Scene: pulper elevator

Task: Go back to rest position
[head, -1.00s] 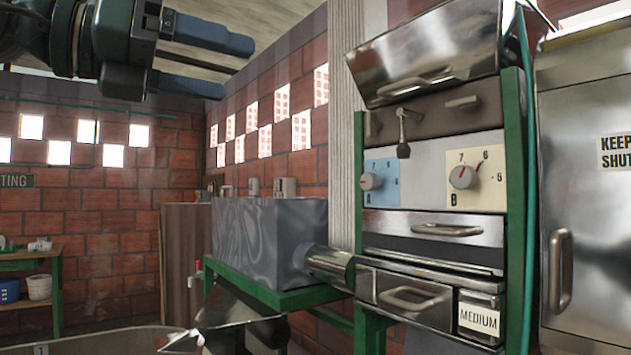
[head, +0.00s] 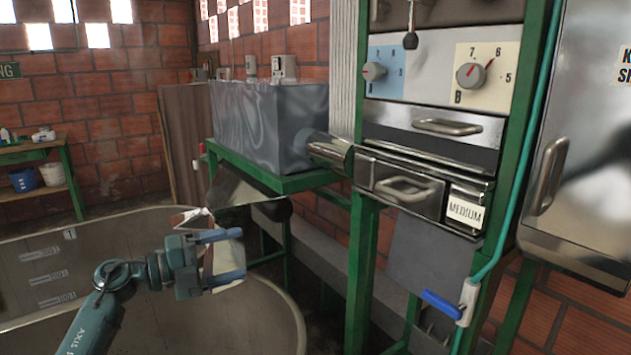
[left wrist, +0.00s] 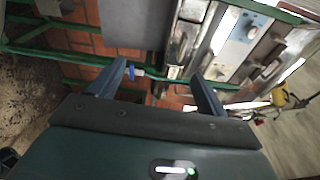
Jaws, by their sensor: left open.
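My left gripper (head: 222,258) is open and empty in the head view, in front of the large round tub and left of the green-framed machine. In the left wrist view its two fingers (left wrist: 160,85) stand apart with nothing between them, and the machine shows beyond them, tilted. My right gripper is in neither view.
A large round tub (head: 270,310) with graduation marks stands at lower left. The machine's green post (head: 362,270), drawer (head: 400,185) and blue-handled valve (head: 442,304) are at right. A steel cabinet (head: 590,130) stands far right. A grey tank (head: 270,125) sits behind.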

